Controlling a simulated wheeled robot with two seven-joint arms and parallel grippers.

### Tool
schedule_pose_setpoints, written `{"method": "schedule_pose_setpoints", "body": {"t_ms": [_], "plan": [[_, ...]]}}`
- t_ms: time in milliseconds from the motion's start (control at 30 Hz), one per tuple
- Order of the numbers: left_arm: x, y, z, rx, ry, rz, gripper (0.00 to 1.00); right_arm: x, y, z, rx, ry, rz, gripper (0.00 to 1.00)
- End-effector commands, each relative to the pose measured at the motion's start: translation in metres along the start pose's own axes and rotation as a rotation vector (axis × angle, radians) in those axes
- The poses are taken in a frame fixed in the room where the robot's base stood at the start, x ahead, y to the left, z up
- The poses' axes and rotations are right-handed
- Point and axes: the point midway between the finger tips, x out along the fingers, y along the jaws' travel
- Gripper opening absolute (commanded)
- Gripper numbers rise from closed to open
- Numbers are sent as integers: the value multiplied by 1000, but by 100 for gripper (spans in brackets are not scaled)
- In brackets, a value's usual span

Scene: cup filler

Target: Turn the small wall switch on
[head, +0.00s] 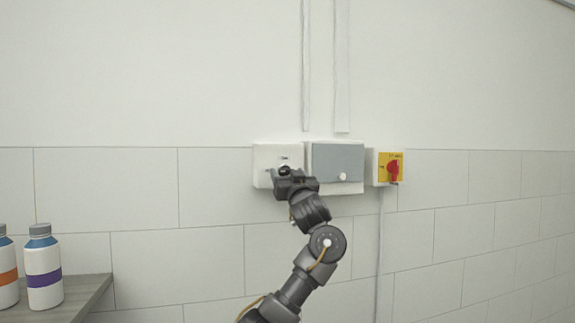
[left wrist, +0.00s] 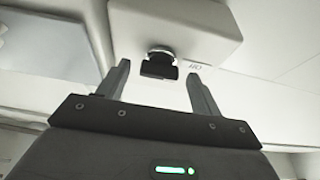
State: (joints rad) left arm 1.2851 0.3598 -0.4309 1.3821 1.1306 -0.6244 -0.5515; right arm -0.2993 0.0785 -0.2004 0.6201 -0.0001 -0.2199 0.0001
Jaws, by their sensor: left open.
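The small wall switch is a white box (head: 264,157) on the tiled wall, left of a grey-fronted box. In the left wrist view the white box (left wrist: 200,22) shows from close up, with a dark knob (left wrist: 158,64) on a round metal base.
The grey-fronted box (head: 335,160) with a white knob is just to the right. Beyond it is a yellow plate with a red rotary switch (head: 393,170). Two white bottles with blue tops (head: 43,268) stand on a shelf (head: 92,290) at lower left.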

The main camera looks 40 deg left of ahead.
Motion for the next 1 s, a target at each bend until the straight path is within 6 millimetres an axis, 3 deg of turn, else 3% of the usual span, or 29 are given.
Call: {"method": "schedule_pose_setpoints", "body": {"t_ms": [133, 433, 767, 1000], "plan": [[10, 0, 0, 2, 0, 0, 65, -7, 1, 0, 0, 0, 1, 36], [10, 0, 1, 0, 0, 0, 64, -7, 2, 0, -1, -1, 3, 36], [10, 0, 1, 0, 0, 1, 21, -7, 2, 0, -1, -1, 3, 36], [10, 0, 2, 17, -1, 8, 21, -4, 2, 0, -1, -1, 2, 36]]}}
